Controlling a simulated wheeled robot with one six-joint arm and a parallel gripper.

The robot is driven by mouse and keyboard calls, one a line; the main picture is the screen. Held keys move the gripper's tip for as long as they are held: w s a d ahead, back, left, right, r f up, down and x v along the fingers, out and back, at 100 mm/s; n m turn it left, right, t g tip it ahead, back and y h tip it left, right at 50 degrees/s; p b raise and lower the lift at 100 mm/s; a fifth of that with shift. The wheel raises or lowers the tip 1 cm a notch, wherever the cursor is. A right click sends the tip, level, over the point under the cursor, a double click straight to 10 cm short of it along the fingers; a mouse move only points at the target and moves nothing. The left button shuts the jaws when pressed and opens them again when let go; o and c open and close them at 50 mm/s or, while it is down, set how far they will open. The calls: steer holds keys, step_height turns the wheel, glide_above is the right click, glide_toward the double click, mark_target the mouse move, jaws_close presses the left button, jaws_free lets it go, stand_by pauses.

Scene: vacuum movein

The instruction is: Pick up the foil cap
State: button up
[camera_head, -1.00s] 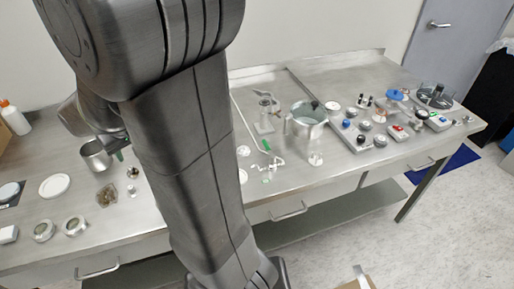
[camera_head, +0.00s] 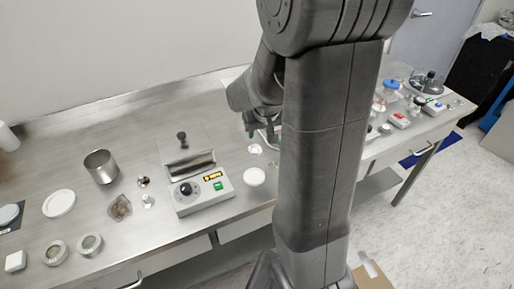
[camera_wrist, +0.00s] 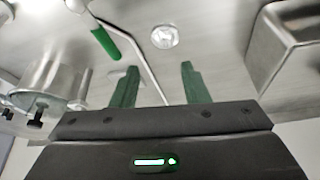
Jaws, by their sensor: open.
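A small pale, shiny round piece, which looks like the foil cap (camera_wrist: 165,36), lies on the steel bench in the wrist view, beyond my fingertips and roughly centred between them. In the head view a small whitish piece (camera_head: 255,149), probably the same cap, lies just in front of my gripper (camera_head: 262,132), partly hidden by my arm. The fingers do not touch the cap.
A control box (camera_head: 203,191) with a metal block stands left of the cap; a white dish (camera_head: 254,177) lies nearer the front edge. The wrist view shows a green-handled rod (camera_wrist: 105,42), a metal vessel (camera_wrist: 55,85) at left and a metal block (camera_wrist: 285,40) at right.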

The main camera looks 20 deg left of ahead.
mark_target(255, 145)
steer(key=x, duration=0.2)
steer(key=shift+a+f, duration=0.1)
steer(key=shift+f, duration=0.1)
steer(key=shift+s+a+p+x, duration=0.15)
steer(key=shift+x, duration=1.2)
steer(key=shift+s+a+p+x, duration=0.1)
steer(key=shift+p+x, duration=0.05)
steer(key=shift+x, duration=1.2)
jaws_close()
